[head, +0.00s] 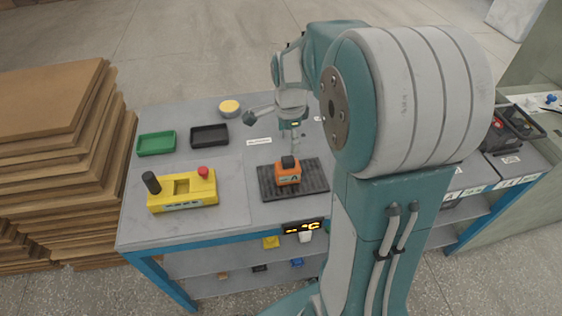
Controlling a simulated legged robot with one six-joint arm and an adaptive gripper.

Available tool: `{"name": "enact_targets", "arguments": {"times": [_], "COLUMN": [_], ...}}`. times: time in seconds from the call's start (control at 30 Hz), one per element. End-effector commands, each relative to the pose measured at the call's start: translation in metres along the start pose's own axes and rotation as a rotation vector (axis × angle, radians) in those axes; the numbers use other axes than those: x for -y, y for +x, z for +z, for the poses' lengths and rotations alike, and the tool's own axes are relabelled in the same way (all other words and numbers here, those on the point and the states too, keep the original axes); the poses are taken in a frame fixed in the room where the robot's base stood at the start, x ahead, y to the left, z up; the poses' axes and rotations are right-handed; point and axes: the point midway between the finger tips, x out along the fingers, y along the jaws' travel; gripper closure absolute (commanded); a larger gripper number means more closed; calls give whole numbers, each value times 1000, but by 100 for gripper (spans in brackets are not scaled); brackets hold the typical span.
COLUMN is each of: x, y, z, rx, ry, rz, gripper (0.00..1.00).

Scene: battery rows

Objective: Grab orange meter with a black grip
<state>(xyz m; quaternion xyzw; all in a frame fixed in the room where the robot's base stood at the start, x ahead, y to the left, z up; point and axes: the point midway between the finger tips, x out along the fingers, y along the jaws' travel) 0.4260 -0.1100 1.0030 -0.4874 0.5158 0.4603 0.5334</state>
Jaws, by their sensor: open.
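The orange meter (288,177) with a black grip (288,161) on top stands upright on a black ribbed mat (313,188) near the table's front. My gripper (290,137) hangs just above and slightly behind the meter, seen past my arm. It is open and appears apart from the black grip, though the fingertips are small and the exact gap is hard to judge.
A yellow device (182,190) with a black knob and red button stands left on the table (240,220). Green (156,143) and black (209,135) trays and a yellow round item (229,107) lie behind it. Stacked brown boards (60,150) stand left. Batteries (520,122) sit right.

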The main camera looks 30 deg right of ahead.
Motion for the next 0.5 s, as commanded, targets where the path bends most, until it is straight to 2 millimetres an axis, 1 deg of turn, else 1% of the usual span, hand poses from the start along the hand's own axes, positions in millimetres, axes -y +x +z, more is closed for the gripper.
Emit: {"name": "enact_targets", "arguments": {"times": [0.03,0.1,0.17,0.27,0.5], "x": [5,9,12,12,10], "y": [10,19,23,33,71], "z": [-6,-10,-12,-11,-7], "rx": [2,2,1,0,-4], "ry": [63,128,162,183,180], "rz": [21,37,44,51,51], "gripper": [0,0,0,0,0]}}
